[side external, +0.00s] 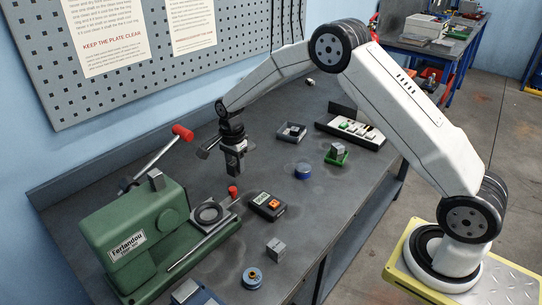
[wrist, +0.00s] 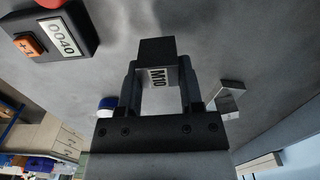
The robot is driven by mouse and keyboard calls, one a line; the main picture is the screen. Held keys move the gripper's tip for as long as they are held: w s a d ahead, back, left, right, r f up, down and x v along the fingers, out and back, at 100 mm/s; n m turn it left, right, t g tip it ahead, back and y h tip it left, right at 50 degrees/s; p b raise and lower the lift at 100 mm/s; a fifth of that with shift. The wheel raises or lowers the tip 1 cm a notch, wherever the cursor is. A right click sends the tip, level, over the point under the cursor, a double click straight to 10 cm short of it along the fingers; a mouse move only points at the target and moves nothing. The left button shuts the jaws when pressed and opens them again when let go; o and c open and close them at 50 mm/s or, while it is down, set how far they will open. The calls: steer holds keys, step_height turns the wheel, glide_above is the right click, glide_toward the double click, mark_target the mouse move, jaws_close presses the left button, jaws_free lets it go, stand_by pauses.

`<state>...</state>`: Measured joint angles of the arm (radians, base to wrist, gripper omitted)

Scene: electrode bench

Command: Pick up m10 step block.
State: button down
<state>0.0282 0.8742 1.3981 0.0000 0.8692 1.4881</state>
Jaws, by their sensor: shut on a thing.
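My gripper (side external: 235,168) hangs above the bench, just behind and right of the green press, pointing down. In the wrist view my gripper (wrist: 158,84) is shut on the m10 step block (wrist: 156,52). The block has a dark top face and a pale side marked M10, and it sits between the two fingers. In the side view the block is small and dark at the gripper's end, and its gap to the bench is hard to judge.
The green press (side external: 135,235) with a red-knobbed lever stands at left.

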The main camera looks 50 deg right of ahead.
steer(key=s+r, duration=0.8)
steer(key=s, duration=0.4)
steer(key=shift+s+a, duration=0.15)
steer(key=shift+s, duration=0.05)
stand_by(0.4)
